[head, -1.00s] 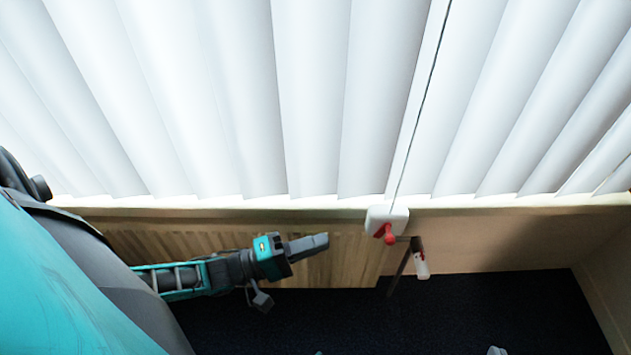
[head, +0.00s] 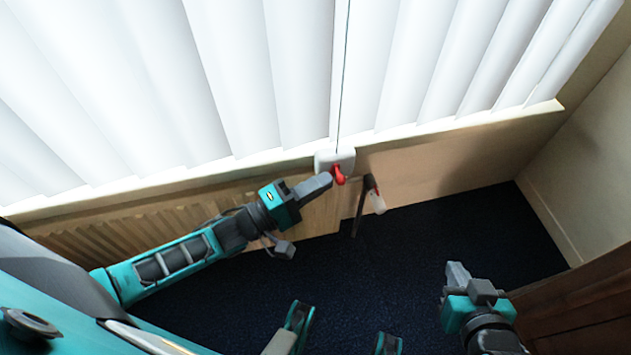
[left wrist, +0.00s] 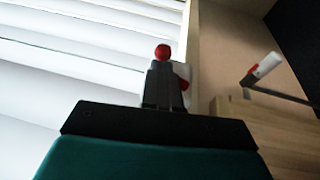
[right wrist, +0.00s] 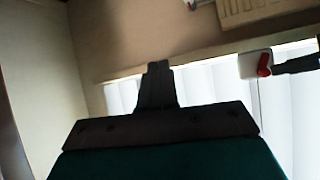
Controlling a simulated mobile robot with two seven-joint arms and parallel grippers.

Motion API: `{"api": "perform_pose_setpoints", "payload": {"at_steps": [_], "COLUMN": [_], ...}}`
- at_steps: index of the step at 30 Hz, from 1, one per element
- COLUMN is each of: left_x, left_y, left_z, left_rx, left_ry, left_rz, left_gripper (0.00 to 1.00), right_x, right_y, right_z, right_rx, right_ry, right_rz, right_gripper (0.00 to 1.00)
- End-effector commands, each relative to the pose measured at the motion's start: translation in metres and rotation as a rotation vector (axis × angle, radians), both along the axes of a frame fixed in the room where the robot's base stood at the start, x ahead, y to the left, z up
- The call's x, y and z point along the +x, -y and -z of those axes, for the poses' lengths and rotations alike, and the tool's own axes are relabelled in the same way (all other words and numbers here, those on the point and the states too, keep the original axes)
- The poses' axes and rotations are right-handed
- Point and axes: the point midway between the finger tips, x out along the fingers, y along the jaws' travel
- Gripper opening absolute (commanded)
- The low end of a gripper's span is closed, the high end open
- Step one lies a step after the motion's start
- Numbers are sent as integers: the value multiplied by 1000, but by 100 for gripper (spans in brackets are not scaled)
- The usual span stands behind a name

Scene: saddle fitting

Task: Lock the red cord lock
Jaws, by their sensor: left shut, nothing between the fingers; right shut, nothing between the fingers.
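The red cord lock (head: 339,174) is a small red lever with a round knob on a white housing (head: 323,160) at the window sill. A thin cord runs up from it. My left gripper (head: 325,181) is shut and empty, its tips just left of the lever; touching or apart is unclear. In the left wrist view the red knob (left wrist: 163,51) shows just beyond the fingertips (left wrist: 162,72), with the housing (left wrist: 182,70) partly hidden behind them. My right gripper (head: 457,272) is shut and empty, low at right. Its wrist view shows the red lever (right wrist: 264,63) at upper right.
A white handle with a red part (head: 377,203) hangs on a dark bracket just right of the lock. White blinds (head: 230,80) hang above the sill, and a ribbed panel (head: 90,240) lies below. Brown wooden furniture (head: 580,310) stands at lower right. Dark floor (head: 430,220) between is clear.

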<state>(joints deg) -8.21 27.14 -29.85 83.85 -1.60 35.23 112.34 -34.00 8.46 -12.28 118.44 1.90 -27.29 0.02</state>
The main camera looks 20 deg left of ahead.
Motion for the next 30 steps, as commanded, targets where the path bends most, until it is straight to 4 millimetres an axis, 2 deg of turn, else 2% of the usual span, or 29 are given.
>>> {"api": "perform_pose_setpoints", "payload": {"at_steps": [17, 25, 27, 30], "left_x": [2, 4, 5, 6], "left_y": [2, 4, 5, 7], "left_z": [-5, -12, -15, -19], "left_rx": [65, 135, 169, 229], "left_ry": [-44, -91, -112, -152], "left_rz": [-1, 0, 0, 1], "left_gripper": [0, 0, 0, 0], "right_x": [0, 0, 1, -9], "right_y": [1, 1, 4, 16], "right_z": [-23, -51, -61, -58], "right_rx": [-6, -7, -12, -30], "right_ry": [1, 4, 15, -9], "right_rz": [-5, -4, 0, 26], "right_gripper": [0, 0, 0, 0]}}
